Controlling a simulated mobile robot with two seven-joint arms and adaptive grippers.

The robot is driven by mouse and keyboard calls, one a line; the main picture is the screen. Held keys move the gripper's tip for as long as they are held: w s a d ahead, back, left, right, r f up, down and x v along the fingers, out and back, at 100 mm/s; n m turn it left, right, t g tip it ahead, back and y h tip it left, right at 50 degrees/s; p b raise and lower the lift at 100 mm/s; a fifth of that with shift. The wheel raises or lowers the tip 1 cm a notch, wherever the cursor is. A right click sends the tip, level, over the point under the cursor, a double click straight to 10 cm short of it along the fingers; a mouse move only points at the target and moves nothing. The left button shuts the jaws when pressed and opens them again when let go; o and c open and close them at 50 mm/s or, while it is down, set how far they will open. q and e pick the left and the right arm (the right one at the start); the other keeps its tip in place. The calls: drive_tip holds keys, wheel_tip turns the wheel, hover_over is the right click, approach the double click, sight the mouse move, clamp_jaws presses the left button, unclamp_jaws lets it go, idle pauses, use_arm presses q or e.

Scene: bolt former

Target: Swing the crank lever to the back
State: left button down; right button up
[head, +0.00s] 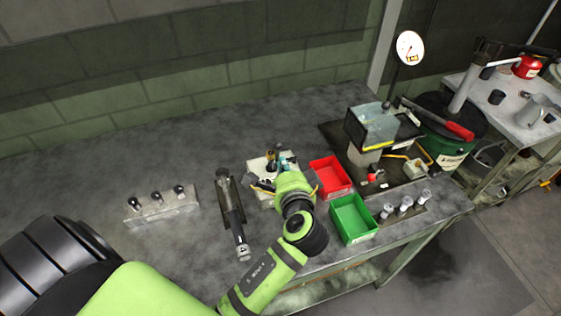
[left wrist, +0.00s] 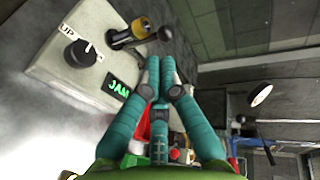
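A pale control box (left wrist: 85,55) fills the upper left of the left wrist view, with a black knob marked UP and a green-lettered JAM display (left wrist: 119,88). From it juts a brass-and-black hub with a short arm ending in a black ball, which looks like the crank lever (left wrist: 124,37). My left gripper (left wrist: 160,63) has its teal fingers together, with nothing seen between them. The fingertips are just below the black ball in the picture; contact cannot be told. In the head view my left gripper (head: 284,162) is over the box (head: 257,165) and hides much of it. My right gripper is out of view.
A red bin (head: 330,176) and a green bin (head: 353,218) stand right of the box. A dark tool (head: 232,212) and a block with black pegs (head: 161,205) lie left.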

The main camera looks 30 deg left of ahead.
sight(279, 150)
use_arm(q)
drive_tip(key=shift+b+x, duration=0.9)
drive_tip(key=shift+x, duration=1.4)
